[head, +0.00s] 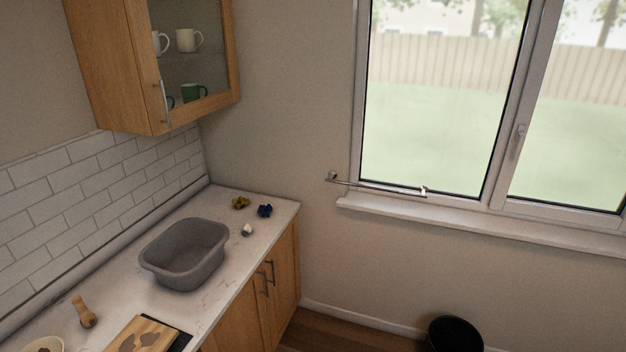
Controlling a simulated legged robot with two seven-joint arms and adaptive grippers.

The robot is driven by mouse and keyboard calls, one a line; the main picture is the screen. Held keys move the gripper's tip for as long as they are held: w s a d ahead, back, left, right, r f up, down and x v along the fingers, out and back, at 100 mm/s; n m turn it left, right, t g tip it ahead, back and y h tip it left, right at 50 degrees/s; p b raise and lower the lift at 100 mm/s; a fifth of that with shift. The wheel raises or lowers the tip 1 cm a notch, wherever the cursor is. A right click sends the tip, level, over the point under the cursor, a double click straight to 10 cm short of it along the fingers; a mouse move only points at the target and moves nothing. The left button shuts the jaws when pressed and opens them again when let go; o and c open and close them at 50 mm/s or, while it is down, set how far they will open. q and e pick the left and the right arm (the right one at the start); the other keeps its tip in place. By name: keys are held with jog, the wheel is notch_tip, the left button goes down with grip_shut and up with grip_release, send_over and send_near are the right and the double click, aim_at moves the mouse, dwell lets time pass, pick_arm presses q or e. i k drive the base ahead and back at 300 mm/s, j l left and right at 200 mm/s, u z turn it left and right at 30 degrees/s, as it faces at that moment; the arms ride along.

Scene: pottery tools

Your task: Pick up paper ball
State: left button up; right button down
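A small white, crumpled-looking object (247,230), which looks like the paper ball, lies on the countertop (222,301) near its front edge. It is to the right of the grey basin and in front of a small dark blue item. Neither of my grippers shows in the head view.
A grey basin (158,273) stands on the counter. Yellow (240,203) and blue (265,210) items lie at its far end. A wooden tool (84,313) and a board (143,335) lie nearer. A wall cabinet (120,75) hangs above. A black bin (455,335) stands on the floor.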

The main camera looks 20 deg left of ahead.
aim_at(248, 228)
jog(key=i+u, duration=0.2)
jog(key=i, duration=0.3)
jog(key=i+l+u, duration=0.2)
jog(key=i, duration=0.25)
jog(key=i+l+u, duration=0.15)
jog(key=i, duration=0.3)
jog(key=i+l+u, duration=0.2)
jog(key=i, duration=0.25)
jog(key=l, duration=0.1)
